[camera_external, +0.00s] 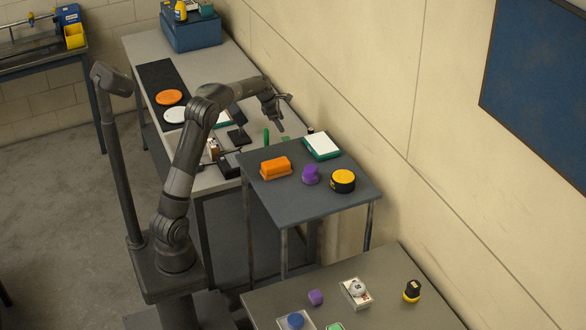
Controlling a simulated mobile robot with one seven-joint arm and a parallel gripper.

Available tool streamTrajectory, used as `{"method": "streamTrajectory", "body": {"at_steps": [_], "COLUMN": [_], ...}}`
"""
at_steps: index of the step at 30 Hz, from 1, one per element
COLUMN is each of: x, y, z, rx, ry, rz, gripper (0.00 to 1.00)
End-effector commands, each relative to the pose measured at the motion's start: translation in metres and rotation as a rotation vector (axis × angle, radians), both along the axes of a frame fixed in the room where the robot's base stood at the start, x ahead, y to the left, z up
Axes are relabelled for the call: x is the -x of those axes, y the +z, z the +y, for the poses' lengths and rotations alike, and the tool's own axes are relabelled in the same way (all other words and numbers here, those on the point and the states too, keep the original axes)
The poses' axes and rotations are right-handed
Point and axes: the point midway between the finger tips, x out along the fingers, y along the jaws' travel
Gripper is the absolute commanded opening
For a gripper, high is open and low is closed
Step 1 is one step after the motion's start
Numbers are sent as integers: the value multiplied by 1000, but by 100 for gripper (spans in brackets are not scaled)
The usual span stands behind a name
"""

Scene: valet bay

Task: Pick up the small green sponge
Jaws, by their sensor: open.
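Another green piece (335,326) is cut off at the bottom edge, on the front table. At this size I cannot tell for sure which one is the sponge.
The dark raised table (311,199) holds an orange block (275,167), a purple object (310,175), a yellow-topped black round thing (343,181) and a green-edged white box (322,146). The workbench (150,47) has orange and white discs and a blue case (190,32). The wall is close on the right.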

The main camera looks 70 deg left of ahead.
Motion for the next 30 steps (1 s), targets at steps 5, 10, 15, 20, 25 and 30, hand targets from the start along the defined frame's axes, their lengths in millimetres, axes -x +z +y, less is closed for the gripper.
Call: {"method": "streamTrajectory", "body": {"at_steps": [5, 10, 15, 20, 25, 30], "x": [-10, -13, -19, -29, -34, -39], "y": [-30, -41, -58, -82, -95, -114], "z": [42, 55, 54, 52, 51, 48], "rx": [79, 107, 109, 109, 108, 109], "ry": [195, 264, 266, 264, 264, 264], "rz": [12, 17, 19, 18, 16, 18], "gripper": [67, 67, 67, 67, 67, 67]}}
